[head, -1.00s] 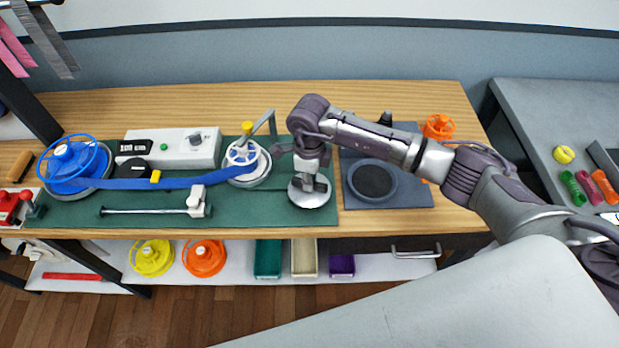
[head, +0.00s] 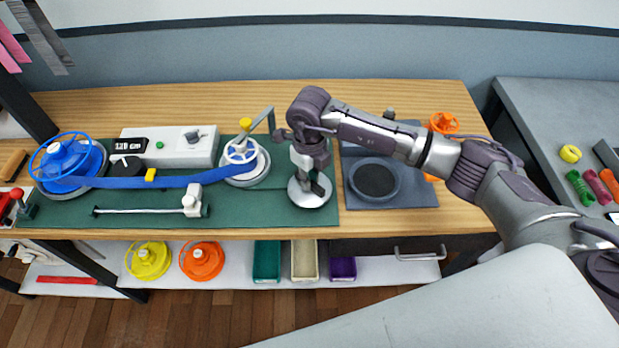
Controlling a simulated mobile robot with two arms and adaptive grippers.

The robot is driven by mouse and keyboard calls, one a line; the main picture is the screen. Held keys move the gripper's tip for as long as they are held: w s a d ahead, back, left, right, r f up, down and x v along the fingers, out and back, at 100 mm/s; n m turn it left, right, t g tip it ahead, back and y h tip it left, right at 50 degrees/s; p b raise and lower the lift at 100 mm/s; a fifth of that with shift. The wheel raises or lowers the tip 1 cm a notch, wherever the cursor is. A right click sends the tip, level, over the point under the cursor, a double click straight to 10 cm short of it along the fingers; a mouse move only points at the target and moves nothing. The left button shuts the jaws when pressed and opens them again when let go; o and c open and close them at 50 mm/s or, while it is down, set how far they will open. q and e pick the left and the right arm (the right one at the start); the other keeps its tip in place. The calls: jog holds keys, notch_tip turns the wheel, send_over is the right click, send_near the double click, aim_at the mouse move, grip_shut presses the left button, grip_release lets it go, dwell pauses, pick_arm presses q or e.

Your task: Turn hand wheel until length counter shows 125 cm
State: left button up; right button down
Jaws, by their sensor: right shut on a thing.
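The hand wheel (head: 308,199) is a round silver disc on the right end of the green mat. My right gripper (head: 318,182) points down over it and is shut on its handle, which the fingers mostly hide. The length counter (head: 130,145) is a small black display at the left end of a white box. Its white digits look like 120 cm, but are too small to read surely. A blue strap (head: 195,181) runs from the large blue reel (head: 68,160) to the small white-rimmed spool (head: 241,160). My left gripper is not in view.
A dark pad with a round dish (head: 375,180) lies right of the mat. An orange reel (head: 443,123) stands behind my right arm. A white clamp (head: 194,201) on a rod sits at the mat's front. Coloured trays (head: 266,262) and reels fill the shelf below.

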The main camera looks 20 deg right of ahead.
jog(key=c, duration=1.1)
grip_release()
notch_tip(320, 180, up, 12)
jog(key=shift+r, duration=0.1)
